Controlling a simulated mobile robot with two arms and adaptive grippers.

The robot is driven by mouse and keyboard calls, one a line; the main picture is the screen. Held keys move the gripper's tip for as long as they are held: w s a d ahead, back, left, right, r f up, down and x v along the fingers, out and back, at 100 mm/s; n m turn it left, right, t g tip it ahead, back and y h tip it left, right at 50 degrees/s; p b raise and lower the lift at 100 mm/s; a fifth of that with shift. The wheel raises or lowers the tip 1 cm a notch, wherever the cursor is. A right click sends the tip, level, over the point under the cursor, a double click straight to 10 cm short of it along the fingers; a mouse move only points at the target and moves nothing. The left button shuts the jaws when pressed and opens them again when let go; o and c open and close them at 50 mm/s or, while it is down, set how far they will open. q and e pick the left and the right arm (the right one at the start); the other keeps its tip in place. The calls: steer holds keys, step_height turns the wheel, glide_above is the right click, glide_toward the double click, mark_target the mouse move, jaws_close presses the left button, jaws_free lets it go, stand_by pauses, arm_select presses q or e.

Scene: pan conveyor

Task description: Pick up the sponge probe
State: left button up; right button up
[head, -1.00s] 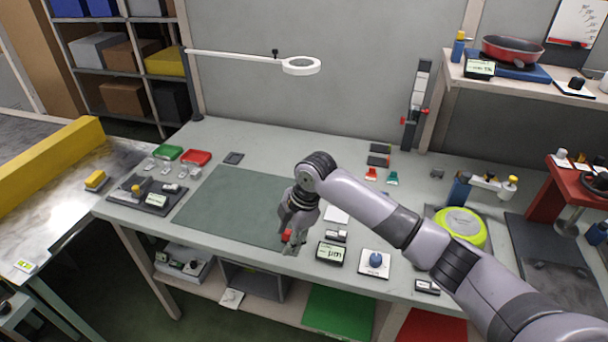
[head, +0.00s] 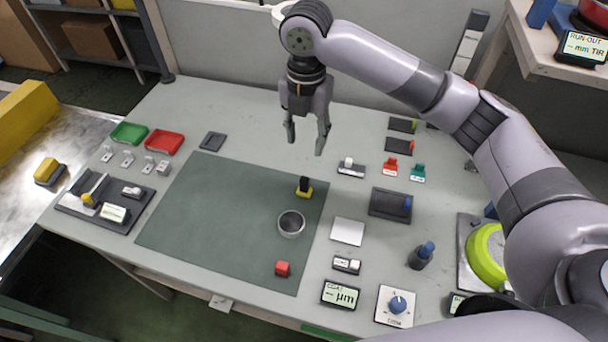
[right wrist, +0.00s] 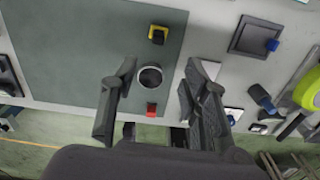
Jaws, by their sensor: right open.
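A small black piece on a yellow base (head: 304,190), which looks like the sponge probe, stands on the green mat's right part. It also shows at the top of the right wrist view (right wrist: 157,34). My right gripper (head: 306,146) is open and empty, raised above the bench. In the head view it appears just beyond the yellow-based piece. In the right wrist view its spread fingers (right wrist: 163,85) flank a round metal cup, with the yellow-based piece farther out. My left gripper is not in view.
The metal cup (head: 291,224) and a red block (head: 283,268) stand on the green mat (head: 210,215). A white plate (head: 348,231), a dark tray (head: 385,205) and a gauge display (head: 341,295) lie to the right. The mat's left and middle are clear.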

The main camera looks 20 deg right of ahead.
glide_above(304, 178)
steer(key=f, duration=0.5)
steer(key=shift+s+d+f+p, duration=0.2)
steer(key=shift+s+f+p, duration=0.1)
steer(key=shift+f+p, duration=0.1)
steer(key=f, duration=0.4)
steer(key=shift+w, duration=0.2)
steer(key=shift+f+p, duration=0.35)
steer(key=shift+f, duration=0.15)
step_height(304, 178, down, 4)
steer(key=shift+a+f+p, duration=0.15)
steer(key=shift+f+p, duration=0.05)
steer(key=shift+p, duration=0.45)
steer(key=shift+f, duration=0.3)
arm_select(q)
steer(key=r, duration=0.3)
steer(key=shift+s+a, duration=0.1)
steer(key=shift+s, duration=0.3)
arm_select(e)
steer(key=shift+c, duration=0.2)
jaws_close()
